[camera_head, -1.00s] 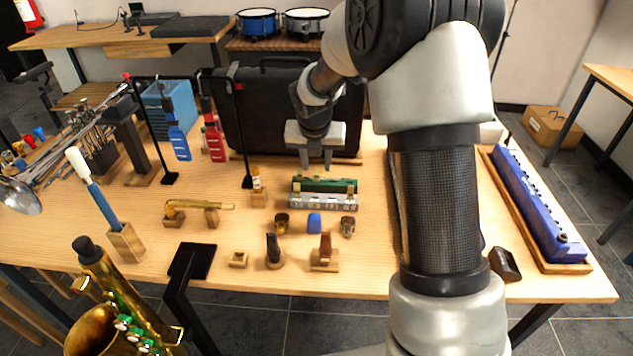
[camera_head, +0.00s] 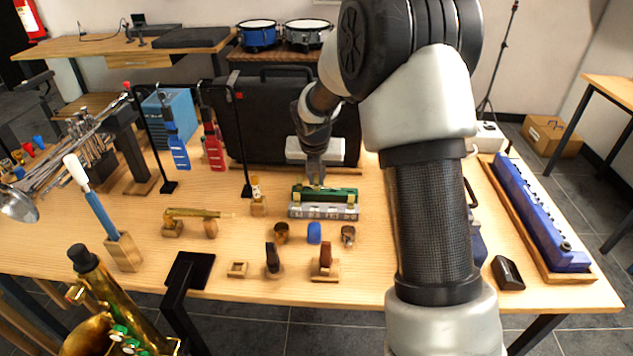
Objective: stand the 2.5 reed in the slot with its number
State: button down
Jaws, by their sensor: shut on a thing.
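A low rack (camera_head: 323,211) stands mid-table, with a grey front carrying a row of marks and a green part (camera_head: 342,195) behind it. The numbers on it are too small to read. My gripper (camera_head: 316,182) points down at the left-middle of the green part, with its fingers close together. It is shut on a thin thing that I take to be the reed. The reed is mostly hidden by the fingers, and its number cannot be read. I cannot tell whether it touches the rack.
In front of the rack stand two small brown round pieces and a blue one (camera_head: 314,233), with mouthpieces on wooden stands (camera_head: 325,265) nearer. A black case (camera_head: 285,125) rises behind.

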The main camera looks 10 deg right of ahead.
notch_tip(320, 180, up, 9)
jog(key=p, duration=1.2)
send_near(317, 182)
jog(key=s+d+r, duration=0.2)
jog(key=s+d, duration=0.2)
notch_tip(317, 182, down, 6)
jog(key=b, duration=0.5)
jog(key=shift+w+a+b, duration=0.15)
jog(key=shift+a+b, duration=0.05)
jog(key=shift+b, duration=0.15)
jog(key=shift+r+p, duration=0.1)
jog(key=shift+p, duration=0.4)
jog(key=shift+f, duration=0.7)
dwell(0.8)
jog(key=shift+f+b, duration=0.8)
jog(key=shift+f, duration=0.55)
dwell(0.5)
dwell(0.5)
jog(key=c, duration=1.7)
grip_release()
